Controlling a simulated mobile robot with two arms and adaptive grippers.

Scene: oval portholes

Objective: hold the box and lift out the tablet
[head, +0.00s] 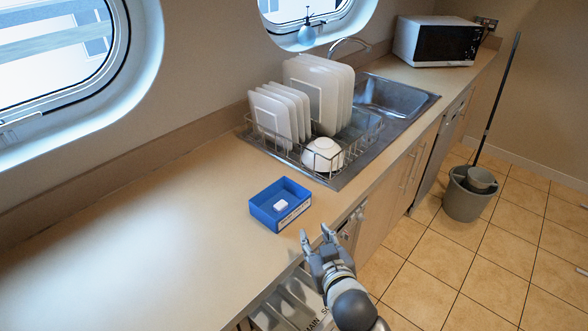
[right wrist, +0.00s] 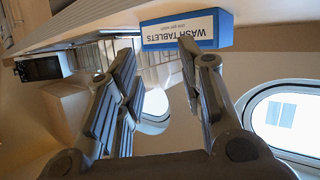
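A blue open-topped box (head: 264,213) sits on the counter, with a white label on its front side. One white tablet (head: 281,205) lies inside it. In the right wrist view the box (right wrist: 231,30) appears upside down, its label reading "WASH TABLETS"; the tablet is hidden there. My right gripper (head: 316,235) is in front of the box's right side, by the counter's front edge, apart from the box. Its fingers are spread and nothing is between them, as the right wrist view also shows (right wrist: 156,52). My left gripper is not in view.
Behind the box, a wire rack (head: 258,138) holds several plates (head: 318,95) and a white bowl (head: 323,155) beside the sink (head: 395,97). A microwave (head: 437,41) stands at the far end. The counter left of the box is clear. A bucket (head: 464,202) stands on the floor.

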